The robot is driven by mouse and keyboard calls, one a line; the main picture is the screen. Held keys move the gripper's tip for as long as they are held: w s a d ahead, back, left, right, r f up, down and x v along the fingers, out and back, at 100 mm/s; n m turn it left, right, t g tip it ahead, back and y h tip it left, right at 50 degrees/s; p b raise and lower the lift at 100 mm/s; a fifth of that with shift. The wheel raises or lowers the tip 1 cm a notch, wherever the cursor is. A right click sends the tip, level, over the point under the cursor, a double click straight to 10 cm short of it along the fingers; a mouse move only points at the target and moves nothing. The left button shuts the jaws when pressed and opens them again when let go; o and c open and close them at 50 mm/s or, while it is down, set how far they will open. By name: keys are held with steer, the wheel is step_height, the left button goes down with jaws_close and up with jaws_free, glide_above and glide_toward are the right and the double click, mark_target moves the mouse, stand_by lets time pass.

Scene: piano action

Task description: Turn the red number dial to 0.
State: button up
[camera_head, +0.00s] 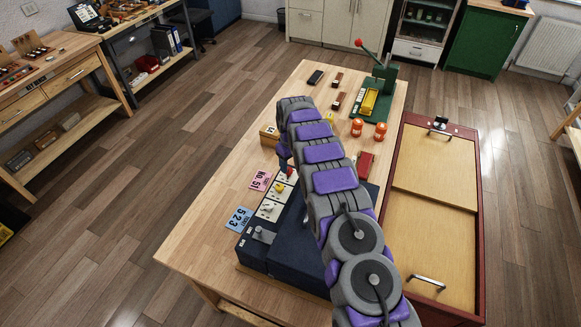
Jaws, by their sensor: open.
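The red dial (290,172) is a small red spot on a white panel at the far end of a dark blue box (254,256) on the workbench. Its number marks are too small to read. A yellow knob (280,187) and a pale knob (268,208) sit on panels nearer me. My arm reaches over the box and hides much of its right side. My gripper (285,158) points down just above the red dial, open; its fingertips are partly hidden, and I cannot tell whether they touch the dial.
A dark red case (480,230) with wooden panels stands at right.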

mark_target(289, 172)
steer(key=shift+a+f, duration=0.2)
steer(key=shift+f, duration=0.35)
steer(key=shift+a+f, duration=0.15)
steer(key=shift+f, duration=0.35)
steer(key=shift+a+f, duration=0.35)
steer(key=shift+f, duration=0.1)
steer(key=shift+d, duration=0.55)
steer(key=c, duration=0.3)
steer(key=shift+a+r, duration=0.1)
steer(key=shift+a, duration=0.15)
steer(key=c, duration=0.7)
